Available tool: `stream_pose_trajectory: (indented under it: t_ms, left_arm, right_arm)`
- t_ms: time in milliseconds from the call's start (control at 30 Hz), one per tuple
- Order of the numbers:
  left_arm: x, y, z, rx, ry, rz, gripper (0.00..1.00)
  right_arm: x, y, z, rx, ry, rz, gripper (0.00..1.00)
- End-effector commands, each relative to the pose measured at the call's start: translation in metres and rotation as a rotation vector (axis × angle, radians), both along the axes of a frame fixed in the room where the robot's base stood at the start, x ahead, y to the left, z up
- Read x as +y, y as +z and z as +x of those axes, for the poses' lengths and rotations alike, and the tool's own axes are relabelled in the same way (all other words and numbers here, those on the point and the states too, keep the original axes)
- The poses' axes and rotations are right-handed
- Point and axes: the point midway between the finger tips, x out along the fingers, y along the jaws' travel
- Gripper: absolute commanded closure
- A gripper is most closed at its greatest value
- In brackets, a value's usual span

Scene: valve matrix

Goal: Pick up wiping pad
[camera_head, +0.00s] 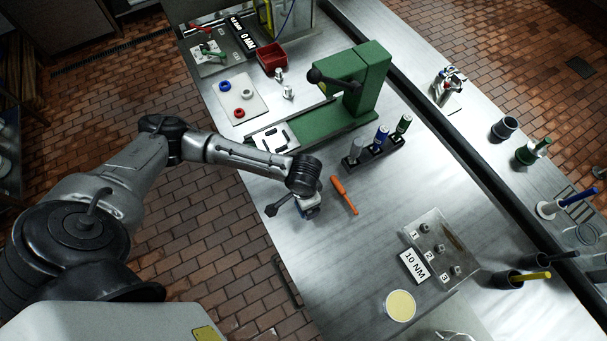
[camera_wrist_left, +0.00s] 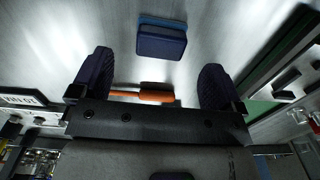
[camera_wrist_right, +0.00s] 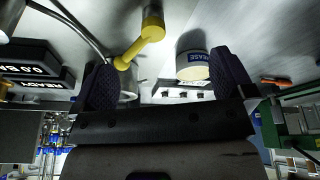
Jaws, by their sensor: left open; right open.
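A dark blue block that looks like the wiping pad (camera_wrist_left: 162,42) lies on the metal bench in the left wrist view. It is ahead of and between the fingertips of my open left gripper (camera_wrist_left: 156,75), with no finger touching it. In the head view my left gripper (camera_head: 304,198) is low over the bench, and a blue and white bit of the pad (camera_head: 312,213) shows beside it, mostly hidden. My right gripper (camera_wrist_right: 165,78) is open and empty in the right wrist view, facing a grease pot (camera_wrist_right: 192,65).
An orange-handled tool (camera_head: 343,195) lies just right of the left gripper. A rack of bottles (camera_head: 378,150) and a green press (camera_head: 362,80) stand behind. A numbered plate (camera_head: 430,250) and the grease pot (camera_head: 400,305) are nearer.

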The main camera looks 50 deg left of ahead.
Motion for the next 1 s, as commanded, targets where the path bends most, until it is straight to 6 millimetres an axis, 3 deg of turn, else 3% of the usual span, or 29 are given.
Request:
stream_pose_trajectory:
  t_ms: [400, 767, 1000]
  left_arm:
    - [0.002, -0.046, -0.002, 0.001, 0.001, 0.001, 0.06]
    - [0.002, -0.052, -0.003, 0.000, -0.001, 0.001, 0.06]
    - [0.002, -0.052, -0.002, 0.000, -0.001, 0.001, 0.28]
  right_arm:
    - [-0.001, -0.002, 0.000, 0.000, 0.003, -0.005, 0.00]
    - [0.000, -0.002, 0.000, 0.001, 0.000, 0.000, 0.00]
    - [0.001, -0.002, 0.000, 0.001, -0.004, 0.004, 0.00]
